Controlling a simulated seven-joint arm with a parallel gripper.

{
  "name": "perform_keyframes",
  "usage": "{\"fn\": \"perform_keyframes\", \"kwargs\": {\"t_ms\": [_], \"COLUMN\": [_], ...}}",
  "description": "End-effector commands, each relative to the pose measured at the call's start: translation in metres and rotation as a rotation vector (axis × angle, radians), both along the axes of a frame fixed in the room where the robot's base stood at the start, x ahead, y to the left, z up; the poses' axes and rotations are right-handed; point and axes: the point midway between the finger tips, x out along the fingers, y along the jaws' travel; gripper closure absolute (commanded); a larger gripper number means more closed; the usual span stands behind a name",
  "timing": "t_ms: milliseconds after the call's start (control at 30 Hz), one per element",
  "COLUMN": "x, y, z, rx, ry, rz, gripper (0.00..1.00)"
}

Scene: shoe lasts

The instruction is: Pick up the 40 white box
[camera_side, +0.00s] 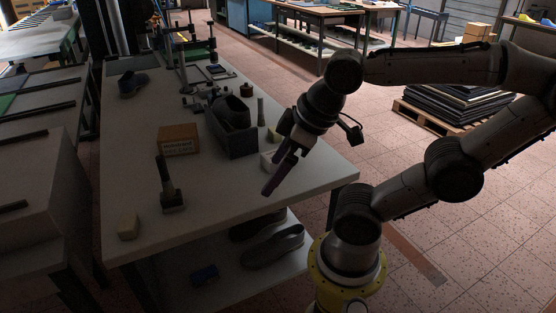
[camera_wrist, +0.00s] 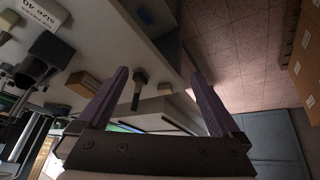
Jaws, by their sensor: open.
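A pale box printed "size 40" (camera_wrist: 42,22) shows at the upper left of the wrist view, cut by the frame edge. In the side view a small white box (camera_side: 267,161) stands on the table near its right edge, partly hidden behind my gripper; its print cannot be read there. My gripper (camera_side: 276,174) hangs over the table's right edge, tilted, with its purple fingers apart and nothing between them. In the wrist view the open fingers (camera_wrist: 160,74) point away from the size 40 box, which lies off to their left.
A brown labelled carton (camera_side: 178,141), a dark open box (camera_side: 237,142) with a shoe in it and a dark upright tool (camera_side: 172,195) stand on the white table (camera_side: 225,205). The table's front middle is clear.

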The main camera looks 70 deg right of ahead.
Motion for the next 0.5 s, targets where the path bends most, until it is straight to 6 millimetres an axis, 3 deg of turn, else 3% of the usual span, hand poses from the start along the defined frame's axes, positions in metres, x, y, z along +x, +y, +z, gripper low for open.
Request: {"fn": "perform_keyframes", "kwargs": {"t_ms": [133,267,367,500], "x": [0.016,0.048,0.079,0.116], "y": [-0.006,-0.028,-0.06,-0.119], "z": [0.025,0.043,0.049,0.042], "rx": [-0.165,-0.326,-0.422,-0.476], "ry": [-0.011,0.065,0.162,0.312], "rz": [0.259,0.47,0.609,0.751], "gripper": [0.0,0.0,0.0,0.0]}}
